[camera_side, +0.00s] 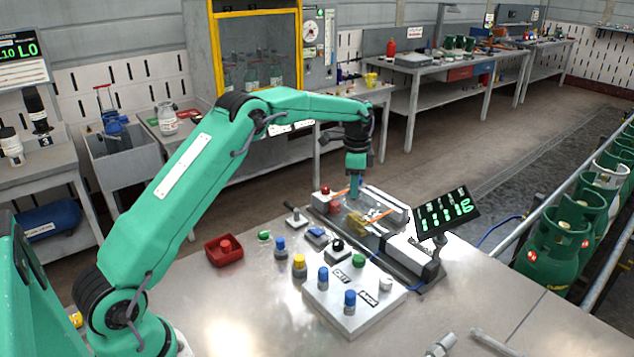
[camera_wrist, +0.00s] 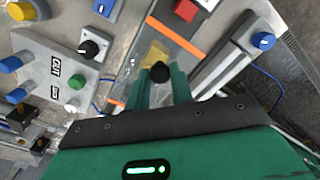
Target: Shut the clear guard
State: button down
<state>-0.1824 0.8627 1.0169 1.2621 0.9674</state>
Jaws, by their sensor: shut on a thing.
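The clear guard, a see-through panel with orange strips (camera_side: 381,215), is at the machine on the bench in the side view. In the wrist view its orange strips (camera_wrist: 176,38) run along its edge. My gripper (camera_side: 356,188) points down at the guard. In the wrist view my green fingers (camera_wrist: 160,84) are closed around a round black knob (camera_wrist: 160,72), which appears to belong to the guard. A yellow part (camera_side: 356,222) shows by the guard, and in the wrist view it lies just beyond the knob. I cannot tell how far open the guard is.
A grey control box (camera_side: 345,300) with several coloured knobs stands in front of the machine. A display with green digits (camera_side: 446,212) stands to its right.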

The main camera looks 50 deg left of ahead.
jog(key=shift+a+r, duration=0.1)
jog(key=shift+a, duration=2.2)
jog(key=c, duration=1.2)
grip_release()
jog(key=shift+d, duration=0.1)
jog(key=shift+r, duration=0.1)
notch_tip(320, 180, up, 8)
jog(key=shift+f, duration=0.2)
